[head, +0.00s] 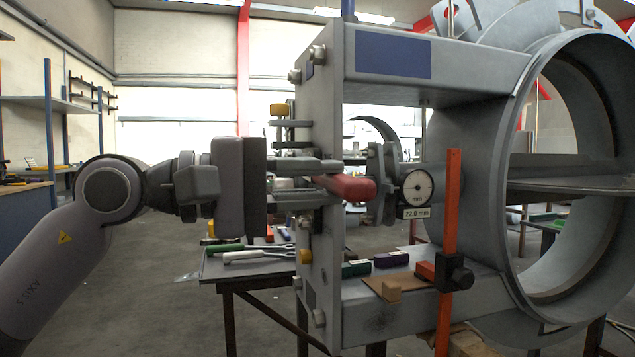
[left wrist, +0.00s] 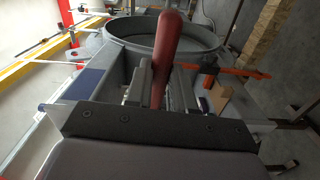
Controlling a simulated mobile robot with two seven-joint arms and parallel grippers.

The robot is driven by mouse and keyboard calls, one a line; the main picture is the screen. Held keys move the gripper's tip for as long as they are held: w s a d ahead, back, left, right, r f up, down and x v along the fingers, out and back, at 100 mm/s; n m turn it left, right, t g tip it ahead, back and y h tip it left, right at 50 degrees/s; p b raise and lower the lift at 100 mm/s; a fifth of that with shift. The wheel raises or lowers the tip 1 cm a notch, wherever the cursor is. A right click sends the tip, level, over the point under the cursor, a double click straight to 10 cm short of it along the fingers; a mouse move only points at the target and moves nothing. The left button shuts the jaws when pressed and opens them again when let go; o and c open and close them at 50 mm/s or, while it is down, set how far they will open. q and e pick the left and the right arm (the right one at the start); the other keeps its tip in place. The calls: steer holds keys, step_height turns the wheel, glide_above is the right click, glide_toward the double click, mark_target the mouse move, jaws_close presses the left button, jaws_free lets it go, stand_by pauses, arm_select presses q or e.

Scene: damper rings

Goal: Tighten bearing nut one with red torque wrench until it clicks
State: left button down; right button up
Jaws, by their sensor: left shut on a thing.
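The red torque wrench shows as a red handle (head: 350,187) in the head view, beside the grey flange plate. It also shows in the left wrist view (left wrist: 167,45), standing up between the fingers. My left gripper (head: 325,181) comes in from the left and is shut on the red handle. Its fingers (left wrist: 160,88) lie on either side of the handle in the left wrist view. The wrench's working end is hidden or cannot be made out. I cannot tell which part is bearing nut one; hex bolt heads (head: 317,54) sit on the plate's left face. My right gripper is not in view.
A grey frame with a large ring (head: 590,190) fills the right. A dial gauge (head: 417,188) labelled 22.0 mm and an orange upright bar (head: 449,240) stand by the handle. A table (head: 222,268) with tools is below. Open floor lies left of it.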

arm_select(q)
steer(key=shift+s+a, duration=0.2)
steer(key=shift+a, duration=0.3)
steer(key=shift+r, duration=0.1)
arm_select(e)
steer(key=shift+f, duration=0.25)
